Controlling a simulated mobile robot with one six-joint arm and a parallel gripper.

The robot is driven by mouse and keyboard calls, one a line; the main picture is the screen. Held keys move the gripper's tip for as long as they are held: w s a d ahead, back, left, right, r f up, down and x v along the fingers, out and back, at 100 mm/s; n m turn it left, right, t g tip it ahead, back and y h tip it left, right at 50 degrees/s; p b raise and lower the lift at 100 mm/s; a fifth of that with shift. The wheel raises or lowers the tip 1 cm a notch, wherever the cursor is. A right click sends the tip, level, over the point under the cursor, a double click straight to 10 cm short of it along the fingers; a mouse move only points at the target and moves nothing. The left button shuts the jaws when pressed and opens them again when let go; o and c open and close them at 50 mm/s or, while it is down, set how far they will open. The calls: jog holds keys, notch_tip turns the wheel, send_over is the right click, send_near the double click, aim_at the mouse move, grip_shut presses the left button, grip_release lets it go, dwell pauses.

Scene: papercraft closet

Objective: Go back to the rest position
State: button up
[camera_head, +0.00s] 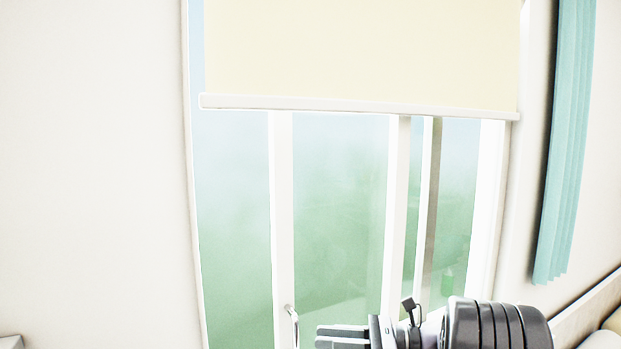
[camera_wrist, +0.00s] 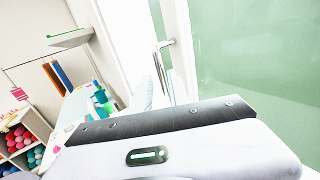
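My gripper (camera_head: 320,336) shows at the bottom edge of the head view, with its grey fingers pointing left. The fingers look close together, but the frame edge cuts off the lower part, so I cannot tell if they are fully shut. No object shows at the fingertips. In the wrist view my gripper's dark bar and pale housing fill the lower part, and its fingertips cannot be made out. The glass door (camera_head: 340,220) is behind the gripper. Its metal handle (camera_head: 292,322) is just left of the fingertips in the picture and also shows in the wrist view (camera_wrist: 163,65).
A cream roller blind (camera_head: 360,50) covers the top of the window. A teal curtain (camera_head: 567,140) hangs at the right. In the wrist view, a cubby shelf (camera_wrist: 38,125) with colourful rolls stands at the left, below a small wall shelf (camera_wrist: 70,37).

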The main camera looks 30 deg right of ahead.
jog(key=shift+s+d, duration=0.3)
jog(key=shift+d, duration=0.15)
jog(key=s+a+n+g+h, duration=0.2)
jog(key=s+a+n+g, duration=0.25)
jog(key=a, duration=0.65)
jog(key=s+a+n+g+h, duration=0.35)
jog(key=s+a+n, duration=0.2)
jog(key=a, duration=0.55)
jog(key=s+a+f+n+t+h, duration=0.1)
jog(key=s+a+n+t+h, duration=0.2)
jog(key=s+n+h, duration=0.4)
jog(key=s+n, duration=0.4)
jog(key=s, duration=0.1)
jog(key=shift+s+f, duration=0.35)
jog(key=shift+s, duration=0.05)
